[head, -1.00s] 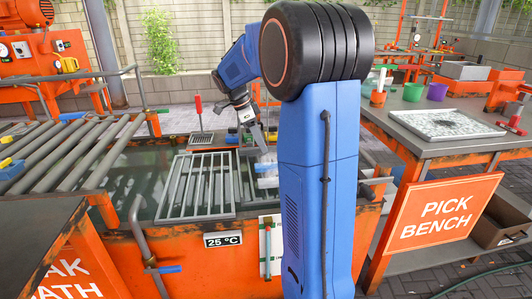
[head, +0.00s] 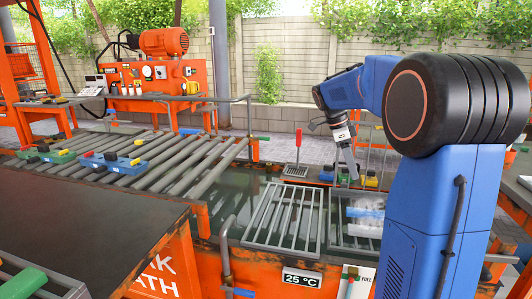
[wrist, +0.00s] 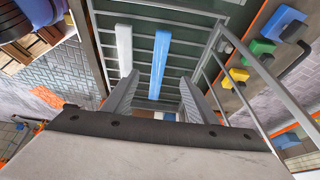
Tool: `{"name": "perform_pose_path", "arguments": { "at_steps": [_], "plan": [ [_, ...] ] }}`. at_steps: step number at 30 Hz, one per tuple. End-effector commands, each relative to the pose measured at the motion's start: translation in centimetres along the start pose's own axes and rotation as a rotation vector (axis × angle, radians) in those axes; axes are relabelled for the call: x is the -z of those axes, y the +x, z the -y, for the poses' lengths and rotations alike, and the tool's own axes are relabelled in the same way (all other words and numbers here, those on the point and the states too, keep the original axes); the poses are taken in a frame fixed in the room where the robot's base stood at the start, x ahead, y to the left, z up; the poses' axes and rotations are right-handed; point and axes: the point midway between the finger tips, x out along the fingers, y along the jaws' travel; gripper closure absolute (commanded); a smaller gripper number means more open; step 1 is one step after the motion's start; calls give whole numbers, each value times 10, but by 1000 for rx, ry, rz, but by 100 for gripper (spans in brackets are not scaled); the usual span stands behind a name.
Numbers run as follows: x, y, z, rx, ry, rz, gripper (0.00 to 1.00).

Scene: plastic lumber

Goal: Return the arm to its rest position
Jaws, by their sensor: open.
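My arm is blue with a black shoulder joint and stands at the right of the head view. My gripper (head: 349,172) hangs down over the soak bath, above the rack at its right. In the wrist view my gripper (wrist: 163,100) shows two grey fingers spread apart with nothing between them. Beyond the fingers a white bar (wrist: 124,48) and a blue bar (wrist: 160,62) lie side by side on the grey slatted rack (wrist: 190,62). In the head view the white and blue pieces show just below the gripper, partly blurred.
The orange bath with a 25 °C display (head: 300,278) holds dark water and a grey grate (head: 283,218). A roller conveyor (head: 180,160) with blue blocks (head: 112,162) runs left. An orange pump machine (head: 165,75) stands behind. Green and yellow blocks (wrist: 262,47) line the bath's edge.

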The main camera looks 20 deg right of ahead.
Motion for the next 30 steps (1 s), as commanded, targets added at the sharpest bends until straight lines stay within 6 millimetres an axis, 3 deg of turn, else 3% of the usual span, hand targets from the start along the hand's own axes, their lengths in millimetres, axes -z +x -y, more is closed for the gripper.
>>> {"name": "perform_pose_path", "arguments": {
  "at_steps": [4,8,19,30],
  "plan": [
    [-1,-2,-6,6,-25,6,47],
    [-6,-6,-27,34,-131,33,47],
    [-32,-13,-128,196,-652,124,47],
    [-55,4,-227,405,-1160,149,47]
  ]
}}
